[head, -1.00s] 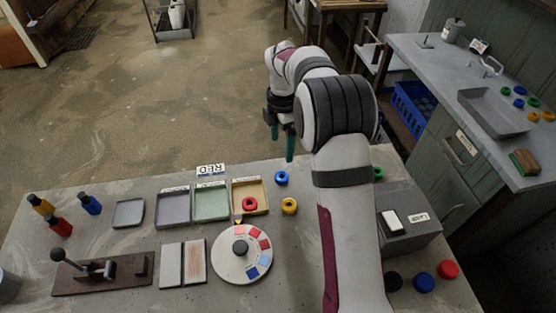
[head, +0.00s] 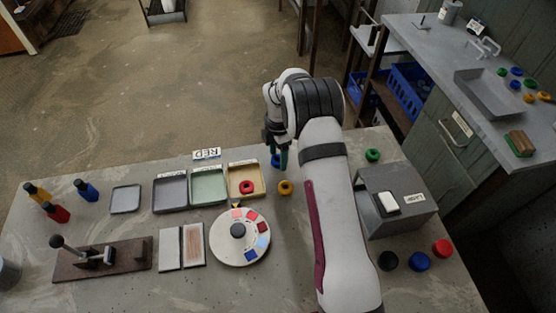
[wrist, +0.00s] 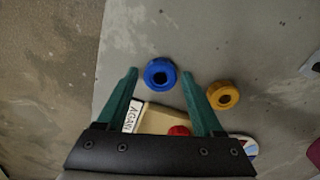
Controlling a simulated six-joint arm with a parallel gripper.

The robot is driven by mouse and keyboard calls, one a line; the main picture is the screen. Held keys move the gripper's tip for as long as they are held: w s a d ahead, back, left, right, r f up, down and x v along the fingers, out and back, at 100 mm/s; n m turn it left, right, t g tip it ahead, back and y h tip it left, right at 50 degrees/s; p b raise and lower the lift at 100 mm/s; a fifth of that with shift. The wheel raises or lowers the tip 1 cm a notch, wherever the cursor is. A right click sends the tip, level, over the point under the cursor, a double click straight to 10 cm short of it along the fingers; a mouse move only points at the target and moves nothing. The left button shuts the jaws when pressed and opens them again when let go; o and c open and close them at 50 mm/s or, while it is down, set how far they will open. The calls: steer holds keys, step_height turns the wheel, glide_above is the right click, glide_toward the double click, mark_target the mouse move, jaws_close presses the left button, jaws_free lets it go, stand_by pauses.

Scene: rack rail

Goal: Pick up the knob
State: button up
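My gripper (head: 277,152) is open, fingers pointing down, at the table's far edge behind the yellow ring. A white dial (head: 256,247) carries a black knob (head: 238,230).
A tan tray (head: 260,177) holds a red ring (head: 247,187); green (head: 209,198) and grey (head: 170,205) trays stand beside it. A grey box (head: 408,222) and a green ring (head: 372,155) are right of my arm.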

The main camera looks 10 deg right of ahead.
jaws_close()
steer(key=shift+r, duration=0.15)
